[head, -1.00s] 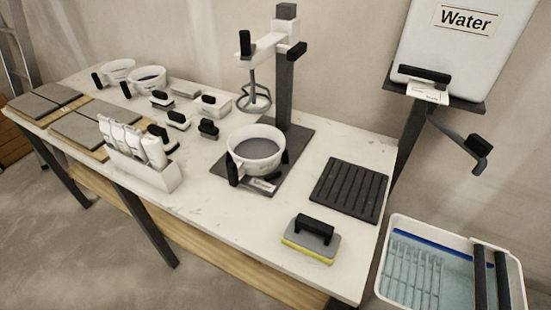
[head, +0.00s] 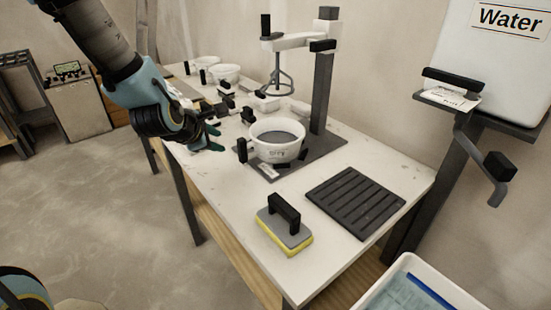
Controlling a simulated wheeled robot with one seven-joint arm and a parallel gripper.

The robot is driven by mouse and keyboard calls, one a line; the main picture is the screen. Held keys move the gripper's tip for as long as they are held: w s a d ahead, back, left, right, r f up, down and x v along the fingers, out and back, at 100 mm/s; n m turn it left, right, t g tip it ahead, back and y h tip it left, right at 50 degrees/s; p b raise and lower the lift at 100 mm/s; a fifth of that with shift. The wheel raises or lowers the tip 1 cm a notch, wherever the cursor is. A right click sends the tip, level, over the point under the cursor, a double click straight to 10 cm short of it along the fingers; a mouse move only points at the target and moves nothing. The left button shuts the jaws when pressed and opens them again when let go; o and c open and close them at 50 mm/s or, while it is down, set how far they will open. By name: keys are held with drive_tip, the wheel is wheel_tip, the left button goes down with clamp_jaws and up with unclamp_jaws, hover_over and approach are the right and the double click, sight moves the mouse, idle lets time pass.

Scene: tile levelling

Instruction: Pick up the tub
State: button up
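A white round tub (head: 264,150) with grey contents sits on the dark base plate of the mixing stand. It has a black upright handle (head: 242,150) on its left side and dark markings on its front. My gripper (head: 216,139) is left of this tub, close to the handle but apart from it. Its two teal fingers are spread and point right toward the handle, with nothing seen between them. Two smaller white tubs (head: 225,74) (head: 184,68) with black handles stand at the far end of the table, partly behind my arm.
The mixing stand (head: 321,95) rises behind the tub, its whisk hanging to the left. A yellow-edged sponge float (head: 285,232) and a dark ribbed mat (head: 355,202) lie nearer on the table (head: 330,262). A water tank (head: 492,60) stands right, a white basin (head: 440,290) below.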

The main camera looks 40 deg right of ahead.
sight(298, 140)
drive_tip(key=s+d+f+n+h, duration=0.1)
drive_tip(key=s+d+n, duration=0.1)
drive_tip(key=d, duration=0.3)
drive_tip(key=s+d+f+n+h+b, duration=0.1)
drive_tip(key=s+d+n+h, duration=0.1)
drive_tip(key=d, duration=0.4)
drive_tip(key=s+d+f+n+h+b, duration=0.1)
drive_tip(key=s+d+n, duration=0.2)
drive_tip(key=d, duration=0.3)
drive_tip(key=shift+s+d+f+n+g+h, duration=0.15)
drive_tip(key=shift+s+n+g+h, duration=0.25)
drive_tip(key=shift+s, duration=0.4)
drive_tip(key=shift+f+p+x, duration=0.15)
drive_tip(key=shift+p+x, duration=0.35)
drive_tip(key=shift+x, duration=1.05)
drive_tip(key=shift+f+p+x, duration=0.15)
drive_tip(key=shift+p+x, duration=0.35)
drive_tip(key=shift+x, duration=1.05)
drive_tip(key=shift+s, duration=0.15)
clamp_jaws()
drive_tip(key=shift+f, duration=0.15)
